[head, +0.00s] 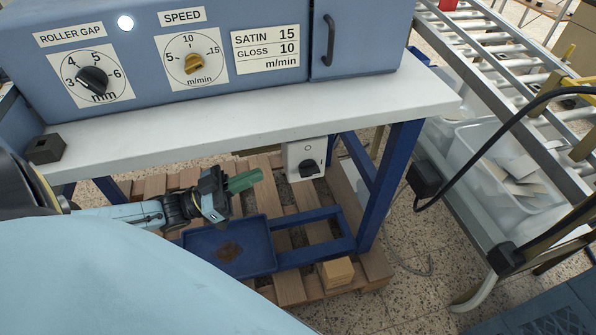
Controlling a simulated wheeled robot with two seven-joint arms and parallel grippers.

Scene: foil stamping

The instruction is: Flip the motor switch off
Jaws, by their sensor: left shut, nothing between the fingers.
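A white switch box (294,157) with a black rotary knob (309,168) is mounted below the white table top, near the table's right leg. It looks like the motor switch. The knob's exact setting is too small to read. My left gripper (245,181) has green fingers and is under the table, to the left of the switch box and slightly lower in the picture. It is shut, empty and apart from the box. My right gripper is out of view.
Above is a blue machine panel (130,50) with roller gap (92,80) and speed (193,63) dials. The table edge (230,138) overhangs the gripper. A blue tray (215,258) and wooden pallet (290,288) lie below. A blue table leg (390,185) stands right of the switch.

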